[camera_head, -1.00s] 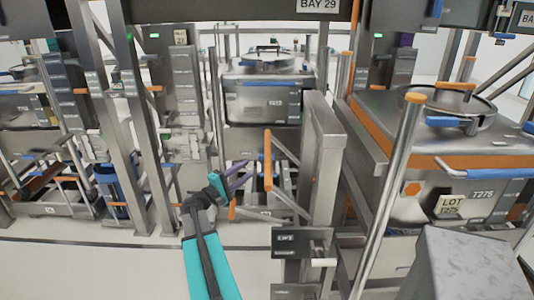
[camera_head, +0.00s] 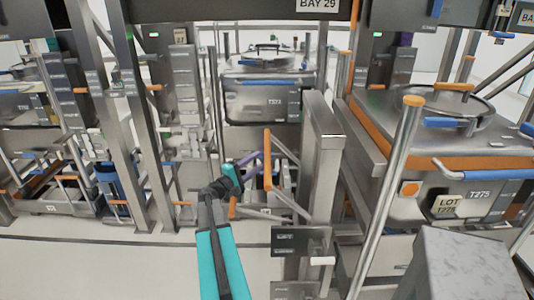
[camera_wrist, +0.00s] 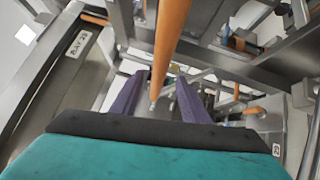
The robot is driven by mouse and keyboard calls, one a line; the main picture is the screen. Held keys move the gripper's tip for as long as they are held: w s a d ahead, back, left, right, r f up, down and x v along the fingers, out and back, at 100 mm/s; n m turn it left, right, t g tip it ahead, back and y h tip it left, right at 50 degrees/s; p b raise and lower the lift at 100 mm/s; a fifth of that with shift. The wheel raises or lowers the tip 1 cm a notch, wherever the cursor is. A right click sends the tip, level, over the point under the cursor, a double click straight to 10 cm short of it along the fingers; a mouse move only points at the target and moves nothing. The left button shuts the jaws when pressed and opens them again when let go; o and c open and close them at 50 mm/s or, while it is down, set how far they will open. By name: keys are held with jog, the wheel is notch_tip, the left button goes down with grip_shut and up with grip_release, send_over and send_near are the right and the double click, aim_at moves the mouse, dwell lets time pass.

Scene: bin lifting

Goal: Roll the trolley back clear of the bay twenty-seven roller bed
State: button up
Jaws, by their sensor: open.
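An upright orange handle (camera_head: 267,160) stands near the middle of the head view, on what looks like the frame of a steel trolley (camera_head: 322,150). My gripper (camera_head: 254,166), with purple fingers on a teal arm, is just left of this handle. In the wrist view my gripper (camera_wrist: 160,88) is open, and the orange handle (camera_wrist: 169,45) runs between and beyond its two purple fingers. I cannot tell whether the fingers touch it. No sign reading bay twenty-seven is legible. The roller bed cannot be made out clearly.
A large orange-trimmed vessel (camera_head: 455,150) labelled T275 stands at the right, behind an orange-capped post (camera_head: 398,170). A covered bin (camera_head: 265,95) sits under the BAY 29 sign (camera_head: 318,4). Steel uprights (camera_head: 150,150) stand left. Open floor (camera_head: 90,265) lies at the lower left.

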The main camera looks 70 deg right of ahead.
aim_at(267, 154)
jog(key=p+x, duration=0.2)
jog(key=x, duration=0.5)
jog(key=shift+d, duration=0.1)
grip_shut()
